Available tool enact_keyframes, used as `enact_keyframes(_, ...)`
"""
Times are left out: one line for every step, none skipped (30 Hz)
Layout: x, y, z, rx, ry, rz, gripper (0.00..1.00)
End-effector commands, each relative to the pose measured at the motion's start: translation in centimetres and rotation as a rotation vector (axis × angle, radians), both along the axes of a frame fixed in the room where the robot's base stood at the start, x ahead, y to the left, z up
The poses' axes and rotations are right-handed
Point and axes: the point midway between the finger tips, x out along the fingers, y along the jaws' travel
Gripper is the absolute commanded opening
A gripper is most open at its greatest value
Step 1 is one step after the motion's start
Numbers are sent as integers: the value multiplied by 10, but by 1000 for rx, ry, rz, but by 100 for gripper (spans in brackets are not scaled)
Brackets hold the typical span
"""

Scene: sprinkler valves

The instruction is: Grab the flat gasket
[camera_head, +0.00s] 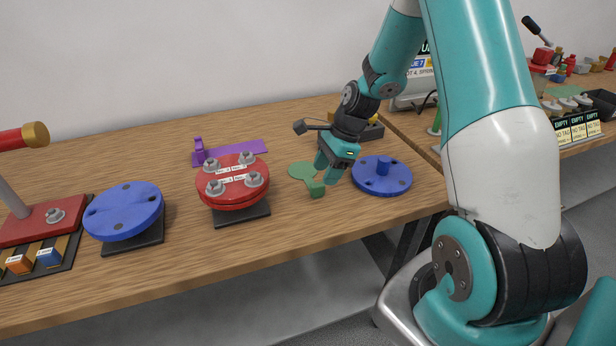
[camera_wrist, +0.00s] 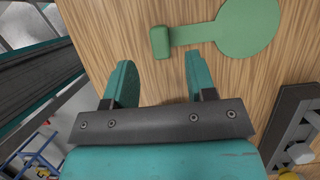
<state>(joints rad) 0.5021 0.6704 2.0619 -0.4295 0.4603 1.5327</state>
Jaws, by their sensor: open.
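The flat gasket (camera_head: 302,169) is a thin green disc with a narrow strip leading to a small upright green block (camera_head: 317,189). It lies on the wooden table. In the wrist view, the disc (camera_wrist: 248,27) is at the upper right and its block (camera_wrist: 160,42) is ahead of the gap between my fingers. My gripper (camera_head: 328,172) points down over the table, close beside the gasket. In the wrist view, my gripper (camera_wrist: 160,72) has its teal fingers apart with nothing between them.
A blue flange with a peg (camera_head: 382,176) sits just right of my gripper. A red bolted flange (camera_head: 233,183), a purple tool (camera_head: 240,153) and a blue disc on a black stand (camera_head: 124,212) are to the left. A dark bracket (camera_wrist: 292,125) lies at the wrist view's right.

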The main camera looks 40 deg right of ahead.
Motion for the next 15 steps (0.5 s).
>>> enact_keyframes(0, 2, -3, 1, 2, 2, 51)
enact_keyframes(0, 4, -6, 2, 4, 3, 51)
enact_keyframes(1, 7, -11, 2, 4, 3, 51)
enact_keyframes(2, 9, -15, 3, 6, 4, 51)
enact_keyframes(3, 11, -20, 2, 5, 2, 51)
enact_keyframes(3, 14, -25, 3, 6, 4, 51)
enact_keyframes(4, 16, -30, 2, 4, 3, 51)
enact_keyframes(5, 17, -34, 2, 4, 3, 51)
enact_keyframes(5, 19, -39, 2, 3, 2, 51)
enact_keyframes(6, 20, -41, 2, 2, 2, 51)
enact_keyframes(6, 20, -43, 1, 1, 2, 51)
enact_keyframes(6, 21, -45, 0, 1, 2, 51)
enact_keyframes(6, 21, -46, 0, 1, 2, 51)
enact_keyframes(6, 21, -47, 0, 1, 1, 51)
enact_keyframes(7, 21, -47, 0, 0, 1, 51)
